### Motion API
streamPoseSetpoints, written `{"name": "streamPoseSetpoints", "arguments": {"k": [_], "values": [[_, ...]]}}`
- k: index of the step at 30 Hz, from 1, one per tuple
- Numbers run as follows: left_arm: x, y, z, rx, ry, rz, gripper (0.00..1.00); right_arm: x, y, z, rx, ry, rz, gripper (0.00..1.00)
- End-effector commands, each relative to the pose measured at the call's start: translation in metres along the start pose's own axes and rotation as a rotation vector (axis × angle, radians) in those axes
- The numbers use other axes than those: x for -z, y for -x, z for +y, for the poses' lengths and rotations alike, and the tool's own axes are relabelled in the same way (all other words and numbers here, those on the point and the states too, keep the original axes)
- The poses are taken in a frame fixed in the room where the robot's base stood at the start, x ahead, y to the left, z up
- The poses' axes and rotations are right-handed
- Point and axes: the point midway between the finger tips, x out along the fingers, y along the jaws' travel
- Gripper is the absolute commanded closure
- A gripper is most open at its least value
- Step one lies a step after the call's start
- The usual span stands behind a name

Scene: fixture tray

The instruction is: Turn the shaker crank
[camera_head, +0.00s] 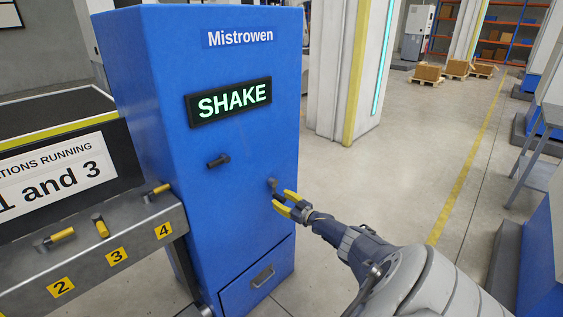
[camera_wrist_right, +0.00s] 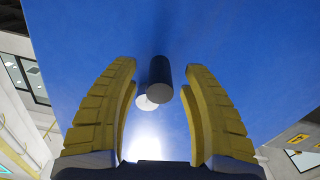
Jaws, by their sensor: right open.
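The blue shaker cabinet (camera_head: 235,235) stands in the middle of the head view, with a lit SHAKE display (camera_head: 229,101). A dark handle (camera_head: 218,161) sticks out of its front on the left. A small grey peg (camera_head: 272,183) shows at the right, just beyond my right gripper (camera_head: 281,198). In the right wrist view, a dark cylinder with a pale end (camera_wrist_right: 160,75) stands between the yellow fingers of my right gripper (camera_wrist_right: 160,65), with gaps on both sides. A second pale round end (camera_wrist_right: 146,103) lies partly behind it. The gripper is open. My left gripper is out of view.
A grey bench (camera_head: 100,250) with several yellow-handled levers and number labels 2, 3 and 4 stands at the left. A drawer (camera_head: 262,278) is low on the cabinet. The floor to the right is clear up to a blue-and-grey station (camera_head: 540,240).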

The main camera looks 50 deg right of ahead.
Motion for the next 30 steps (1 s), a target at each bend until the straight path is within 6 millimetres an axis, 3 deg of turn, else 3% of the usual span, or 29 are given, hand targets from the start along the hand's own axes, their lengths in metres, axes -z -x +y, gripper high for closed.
{"name": "streamPoseSetpoints", "arguments": {"k": [2,13,25,30], "values": [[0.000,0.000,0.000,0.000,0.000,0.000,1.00,0.000,0.000,0.000,0.000,0.000,0.000,0.56],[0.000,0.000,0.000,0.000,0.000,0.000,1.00,0.000,0.000,0.000,0.000,0.000,0.000,0.98],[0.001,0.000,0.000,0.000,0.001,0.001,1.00,0.000,0.001,0.001,-0.001,0.001,0.000,1.00],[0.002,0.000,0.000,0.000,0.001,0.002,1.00,-0.002,0.011,0.013,-0.016,0.028,-0.004,1.00]]}}
